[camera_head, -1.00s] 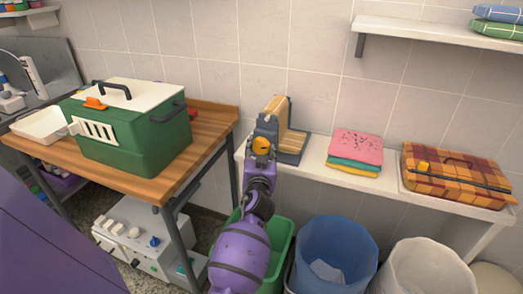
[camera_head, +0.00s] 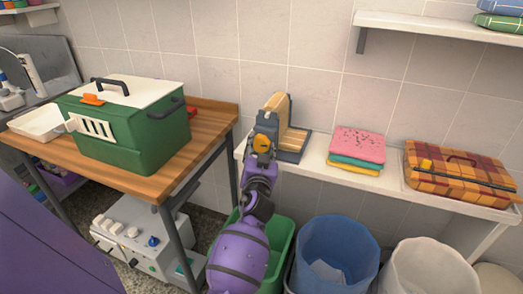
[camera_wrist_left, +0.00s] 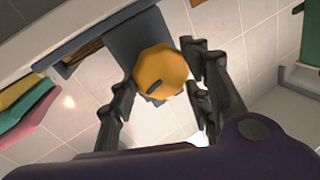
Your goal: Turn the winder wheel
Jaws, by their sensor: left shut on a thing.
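The winder (camera_head: 296,139), a dark grey-blue frame with a tan upright part, stands at the left end of the white wall shelf. Its yellow-orange wheel (camera_head: 261,144) faces me; it fills the middle of the left wrist view (camera_wrist_left: 160,72), with a dark slot or mark on its face. My left gripper (camera_head: 260,150) reaches up from below to the wheel. In the left wrist view its dark fingers (camera_wrist_left: 158,85) stand on both sides of the wheel, shut on it. The gripper partly hides the winder's lower front. My right gripper is not in view.
Folded pink, teal and yellow towels (camera_head: 357,150) and a plaid case (camera_head: 458,176) lie on the shelf (camera_head: 389,182). A green carrier (camera_head: 130,135) stands on the wooden table (camera_head: 160,183) at left. Green, blue (camera_head: 338,252) and white bins stand below the shelf.

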